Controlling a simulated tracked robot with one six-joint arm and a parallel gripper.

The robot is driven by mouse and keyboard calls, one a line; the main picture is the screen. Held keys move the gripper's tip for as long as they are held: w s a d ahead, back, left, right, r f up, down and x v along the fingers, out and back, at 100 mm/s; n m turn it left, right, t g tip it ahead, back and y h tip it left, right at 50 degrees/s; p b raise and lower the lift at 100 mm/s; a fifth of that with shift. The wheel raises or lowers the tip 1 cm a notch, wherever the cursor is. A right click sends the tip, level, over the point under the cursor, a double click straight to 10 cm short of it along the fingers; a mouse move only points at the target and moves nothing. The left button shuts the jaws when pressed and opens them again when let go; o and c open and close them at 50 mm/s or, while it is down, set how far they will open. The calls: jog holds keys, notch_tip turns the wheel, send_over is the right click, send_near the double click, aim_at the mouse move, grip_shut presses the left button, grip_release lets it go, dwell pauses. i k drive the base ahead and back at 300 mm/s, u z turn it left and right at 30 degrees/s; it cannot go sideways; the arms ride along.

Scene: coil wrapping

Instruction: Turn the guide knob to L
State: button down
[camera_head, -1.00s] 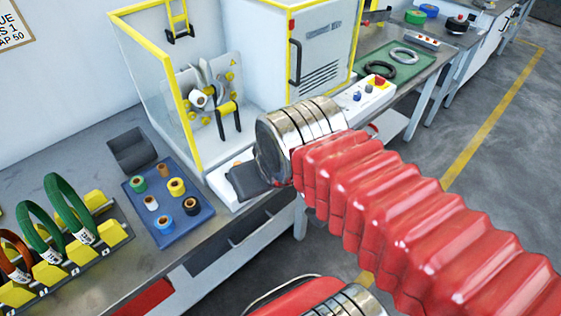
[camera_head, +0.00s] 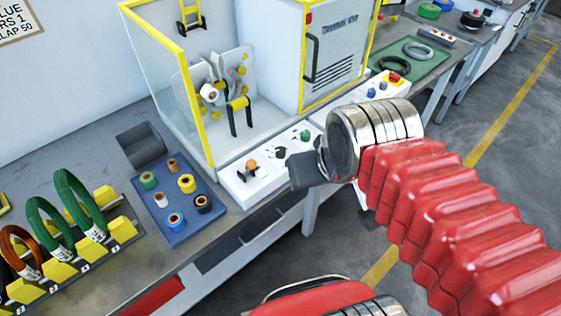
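A white control panel (camera_head: 262,183) runs along the front of the yellow-framed machine. On it are an orange-topped knob (camera_head: 251,166), a dark knob-like part (camera_head: 281,152) and a green button (camera_head: 304,135). I cannot read any label there, so I cannot tell which one is the guide knob or where L is. My gripper (camera_head: 303,174) is at the end of the red-sleeved arm, just in front of the panel and right of the orange-topped knob. Only a dark part of it shows; its fingers are not clear. I see nothing held in it.
A blue tray (camera_head: 208,226) with several tape rolls lies to the left, beside a dark bin (camera_head: 141,148). A rack (camera_head: 84,263) holds green and copper coils. A second panel part (camera_head: 368,103) has red and blue buttons. A green mat (camera_head: 398,51) holds two rings.

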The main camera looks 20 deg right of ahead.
aim_at(279, 151)
jog(key=k, duration=1.35)
jog(key=z, duration=0.25)
jog(key=i, duration=1.95)
jog(key=u, duration=0.55)
